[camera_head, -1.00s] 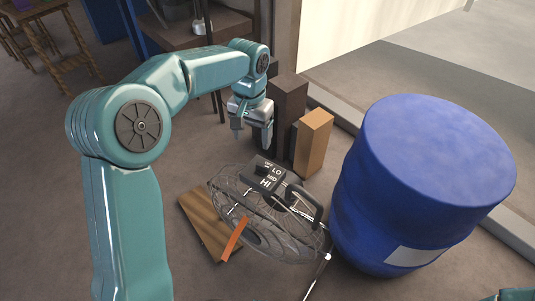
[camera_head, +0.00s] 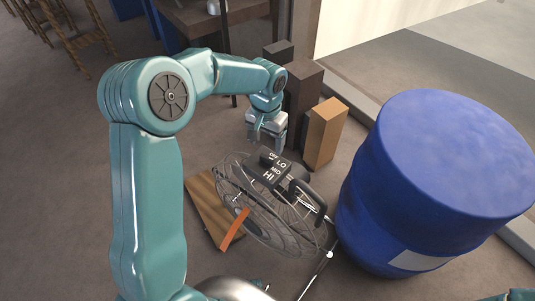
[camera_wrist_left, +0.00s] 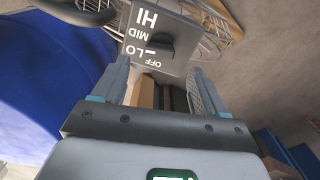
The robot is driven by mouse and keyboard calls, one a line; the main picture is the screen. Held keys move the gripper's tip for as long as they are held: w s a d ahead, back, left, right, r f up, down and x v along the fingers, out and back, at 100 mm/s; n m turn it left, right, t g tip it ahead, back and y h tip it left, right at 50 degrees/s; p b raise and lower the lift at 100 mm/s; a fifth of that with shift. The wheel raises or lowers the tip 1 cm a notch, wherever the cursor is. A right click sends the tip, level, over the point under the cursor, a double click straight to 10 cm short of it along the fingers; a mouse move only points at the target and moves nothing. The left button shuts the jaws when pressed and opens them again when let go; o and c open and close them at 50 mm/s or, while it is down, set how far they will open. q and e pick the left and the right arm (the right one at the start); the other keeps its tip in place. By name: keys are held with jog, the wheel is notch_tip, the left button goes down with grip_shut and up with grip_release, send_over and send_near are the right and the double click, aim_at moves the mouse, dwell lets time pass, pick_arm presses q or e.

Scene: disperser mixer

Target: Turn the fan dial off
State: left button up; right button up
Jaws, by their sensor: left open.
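The fan (camera_head: 270,205) has a round wire cage and stands in the middle of the head view. My left gripper (camera_head: 266,137) points down just behind the box. In the left wrist view the open, empty left gripper (camera_wrist_left: 160,80) has a finger on each side, with the box (camera_wrist_left: 140,52) beyond the tips. The dark dial (camera_wrist_left: 160,44) shows on the box, apart from the fingers. Its exact setting is hard to tell. My right gripper is not in view.
A big blue barrel (camera_head: 440,180) stands right of the fan. Brown and tan blocks (camera_head: 325,135) stand behind it. A wooden board (camera_head: 208,205) lies on the floor at the fan's left. Open floor (camera_head: 60,180) is at the far left.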

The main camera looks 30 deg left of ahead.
aim_at(267, 157)
pick_arm(q)
notch_tip(267, 157, down, 6)
jog(key=shift+w+f, duration=0.15)
jog(key=c, duration=1.1)
